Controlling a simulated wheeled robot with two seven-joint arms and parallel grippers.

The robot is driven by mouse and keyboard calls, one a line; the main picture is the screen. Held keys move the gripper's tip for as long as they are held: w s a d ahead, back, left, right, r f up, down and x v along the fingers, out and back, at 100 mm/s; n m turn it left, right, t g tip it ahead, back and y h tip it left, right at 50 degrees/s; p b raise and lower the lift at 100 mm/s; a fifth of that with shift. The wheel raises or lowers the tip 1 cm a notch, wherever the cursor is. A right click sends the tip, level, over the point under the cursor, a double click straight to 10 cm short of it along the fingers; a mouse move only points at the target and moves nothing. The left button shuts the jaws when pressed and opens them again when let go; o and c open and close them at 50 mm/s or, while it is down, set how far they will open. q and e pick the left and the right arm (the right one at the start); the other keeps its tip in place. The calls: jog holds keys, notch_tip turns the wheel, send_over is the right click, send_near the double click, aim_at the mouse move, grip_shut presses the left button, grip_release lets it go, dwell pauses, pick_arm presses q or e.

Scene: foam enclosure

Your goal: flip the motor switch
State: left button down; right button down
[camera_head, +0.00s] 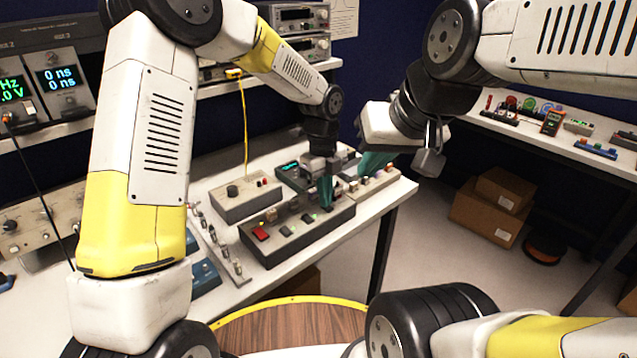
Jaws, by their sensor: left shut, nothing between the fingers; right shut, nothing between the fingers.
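A dark control box (285,245) lies on the white bench, with a red switch (262,234) at its left end and several small switches along its top. Which of them is the motor switch cannot be told from labels here. My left gripper (327,194) points down, shut and empty, with its teal fingertips at the right part of the dark box's top. It hides what is directly beneath, and contact cannot be told. My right gripper (374,163) is shut and empty, behind and to the right of the left one, over a pale box (372,188) with knobs.
A grey box (245,198) with a black knob and a yellow cable stands behind the dark box. A small-screen unit (292,174) sits near my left gripper. A strip of connectors (222,245) lies left. The bench edge is close in front. Cardboard boxes (490,210) are on the floor right.

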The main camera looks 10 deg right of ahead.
pick_arm(q)
jog(key=shift+s+d+f, duration=0.35)
jog(key=shift+s+f, duration=0.15)
jog(key=shift+s, duration=0.25)
jog(key=shift+s+d, duration=0.1)
jog(key=shift+r, duration=0.25)
jog(key=r, duration=0.2)
jog(key=w+r, duration=0.1)
jog(key=r, duration=0.4)
jog(key=shift+w+a, duration=0.25)
jog(key=shift+a, duration=0.05)
jog(key=shift+w+a+r, duration=0.2)
jog(key=shift+r, duration=0.45)
